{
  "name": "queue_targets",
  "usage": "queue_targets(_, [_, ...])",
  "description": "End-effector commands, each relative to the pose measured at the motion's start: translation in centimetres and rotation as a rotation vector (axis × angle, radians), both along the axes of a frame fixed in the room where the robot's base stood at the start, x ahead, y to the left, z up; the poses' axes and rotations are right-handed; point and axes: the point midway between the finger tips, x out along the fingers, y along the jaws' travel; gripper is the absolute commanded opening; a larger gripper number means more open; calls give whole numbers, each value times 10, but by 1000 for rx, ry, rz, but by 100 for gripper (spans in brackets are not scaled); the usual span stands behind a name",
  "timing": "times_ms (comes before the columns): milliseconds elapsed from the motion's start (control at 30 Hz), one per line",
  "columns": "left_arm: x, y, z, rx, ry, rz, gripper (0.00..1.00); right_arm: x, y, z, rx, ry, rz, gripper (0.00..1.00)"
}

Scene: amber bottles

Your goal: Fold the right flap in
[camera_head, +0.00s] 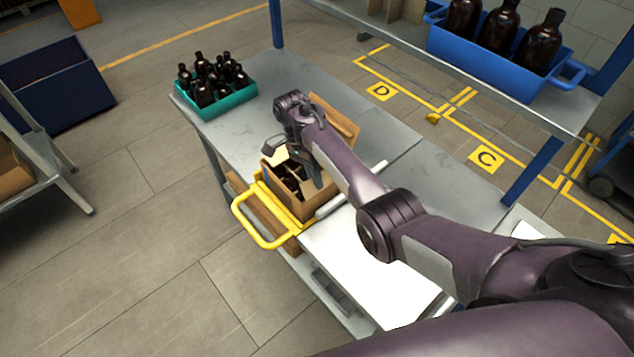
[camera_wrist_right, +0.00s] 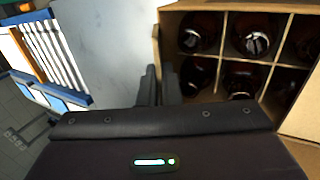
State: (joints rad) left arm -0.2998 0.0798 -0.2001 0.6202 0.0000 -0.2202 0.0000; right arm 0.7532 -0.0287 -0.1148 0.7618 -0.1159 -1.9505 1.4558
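An open cardboard box (camera_head: 312,204) stands at the table's front edge, with dark bottles inside. In the right wrist view, dividers separate the bottles (camera_wrist_right: 252,35). One tan flap (camera_head: 340,118) spreads outward at the box's far side, partly behind my arm. In the wrist view a tan panel (camera_wrist_right: 303,105) shows at the right of the bottles. My right gripper (camera_head: 314,174) is low at the box and hides part of its top. My left gripper is not in view.
A yellow tubular handle (camera_head: 262,236) sticks out at the box's front. A teal crate of bottles (camera_head: 229,102) stands at the table's far left end. A blue crate (camera_head: 483,62) with bottles sits on the raised shelf. Bare tabletop (camera_head: 245,140) lies between box and teal crate.

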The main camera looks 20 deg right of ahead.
Motion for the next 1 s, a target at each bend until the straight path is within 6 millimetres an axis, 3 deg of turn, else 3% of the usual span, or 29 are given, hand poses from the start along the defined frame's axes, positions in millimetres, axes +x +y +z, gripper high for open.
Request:
queue_targets(167, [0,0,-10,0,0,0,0,2,1,-2,-14,41,0,0])
queue_targets(633, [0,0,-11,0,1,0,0,2,1,0,-18,54,0,0])
queue_targets(800, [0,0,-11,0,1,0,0,2,1,-1,-18,54,1,25])
queue_targets(1000, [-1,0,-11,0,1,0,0,2,1,-1,-18,54,1,26])
